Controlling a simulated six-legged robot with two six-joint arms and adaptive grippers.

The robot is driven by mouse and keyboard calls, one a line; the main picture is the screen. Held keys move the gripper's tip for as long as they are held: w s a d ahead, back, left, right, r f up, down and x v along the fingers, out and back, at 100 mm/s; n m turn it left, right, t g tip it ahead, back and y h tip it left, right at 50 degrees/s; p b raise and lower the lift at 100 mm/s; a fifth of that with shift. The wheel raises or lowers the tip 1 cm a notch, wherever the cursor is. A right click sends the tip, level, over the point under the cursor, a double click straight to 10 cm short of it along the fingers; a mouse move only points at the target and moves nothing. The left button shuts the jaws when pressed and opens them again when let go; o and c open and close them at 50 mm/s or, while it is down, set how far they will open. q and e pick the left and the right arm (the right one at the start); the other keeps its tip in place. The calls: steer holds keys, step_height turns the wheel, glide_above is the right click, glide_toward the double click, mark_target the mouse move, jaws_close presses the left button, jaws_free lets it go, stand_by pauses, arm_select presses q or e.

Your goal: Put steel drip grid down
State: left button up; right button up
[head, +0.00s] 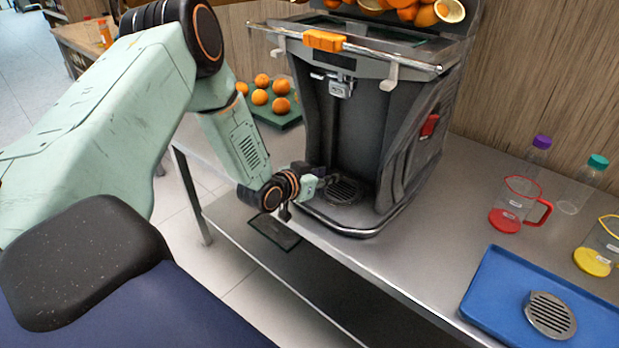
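A round slotted steel drip grid (551,314) lies flat on the blue tray (480,296) at the lower right. A second round slotted grid (346,192), darker, sits at the base of the juicer (408,150), below its spout. My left gripper (326,181) reaches in from the left, low at the juicer's front opening, with its tips beside the darker grid. It is small and seen from the side, so I cannot tell whether it is open or touches that grid. My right gripper is out of view.
A red-marked measuring jug (508,203), a yellow-marked jug (598,250) and bottles with purple (541,142) and teal (597,162) caps stand at right. Oranges sit on a green tray (289,122) behind my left arm. The steel table (425,235) is clear between juicer and blue tray.

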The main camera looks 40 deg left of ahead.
arm_select(q)
steer(key=p+v, duration=0.4)
steer(key=v, duration=0.5)
steer(key=shift+s+r, duration=0.2)
steer(key=shift+r, duration=0.05)
steer(key=s+d+f+g+h+p, duration=0.1)
steer(key=s+d+f+g, duration=0.6)
steer(key=s+d, duration=0.5)
steer(key=s+d+f+g+y, duration=0.1)
steer(key=s+f+g, duration=0.1)
steer(key=s, duration=0.8)
steer(key=s+d+f+n+g+y, duration=0.1)
steer(key=s+g, duration=0.3)
steer(key=s, duration=0.6)
steer(key=shift+s+d+f, duration=0.3)
steer(key=shift+d+f, duration=0.2)
steer(key=shift+f, duration=0.4)
steer(key=shift+r, duration=0.1)
